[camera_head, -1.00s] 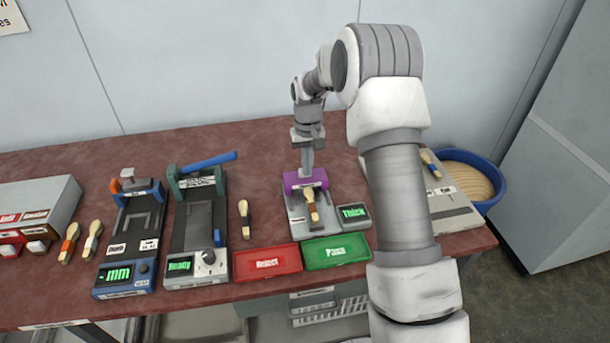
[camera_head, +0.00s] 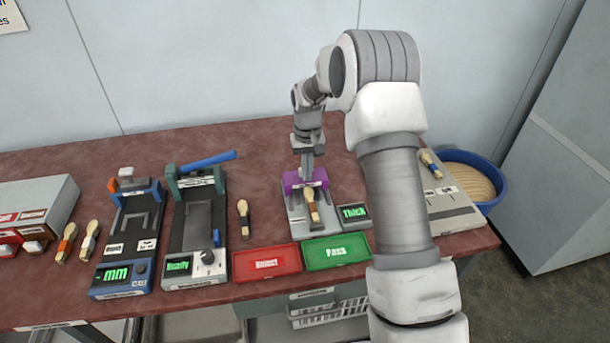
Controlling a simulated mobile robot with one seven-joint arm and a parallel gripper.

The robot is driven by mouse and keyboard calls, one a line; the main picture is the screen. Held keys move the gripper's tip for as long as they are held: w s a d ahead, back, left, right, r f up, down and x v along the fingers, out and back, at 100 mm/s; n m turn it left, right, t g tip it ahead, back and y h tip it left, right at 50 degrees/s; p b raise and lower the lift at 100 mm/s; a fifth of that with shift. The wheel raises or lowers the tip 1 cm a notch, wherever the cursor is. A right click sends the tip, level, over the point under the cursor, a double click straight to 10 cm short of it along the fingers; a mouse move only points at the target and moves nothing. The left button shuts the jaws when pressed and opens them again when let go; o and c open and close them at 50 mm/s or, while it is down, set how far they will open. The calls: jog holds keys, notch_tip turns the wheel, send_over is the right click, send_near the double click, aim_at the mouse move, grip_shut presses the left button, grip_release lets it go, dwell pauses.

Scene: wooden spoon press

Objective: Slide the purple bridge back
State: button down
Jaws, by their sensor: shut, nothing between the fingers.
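The purple bridge (camera_head: 292,181) spans the rear part of a light grey gauge base (camera_head: 298,222) at the middle right of the table. A wooden spoon (camera_head: 312,205) with a dark middle lies on that base, its upper end at the bridge. A small display (camera_head: 354,211) beside the base reads "Thick". My gripper (camera_head: 306,178) points down at the bridge with its fingers together, holding nothing. Its tip is at the bridge; whether it touches the front, top or back cannot be told from this view.
A red Reject tray (camera_head: 266,263) and a green Pass tray (camera_head: 338,252) lie in front. A blue-rimmed basket (camera_head: 490,204) is right. The table behind the bridge is clear.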

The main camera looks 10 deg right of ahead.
jog(key=shift+w+p, duration=0.4)
jog(key=shift+w, duration=1)
jog(key=shift+s, duration=0.65)
notch_tip(320, 180, up, 7)
jog(key=p, duration=0.4)
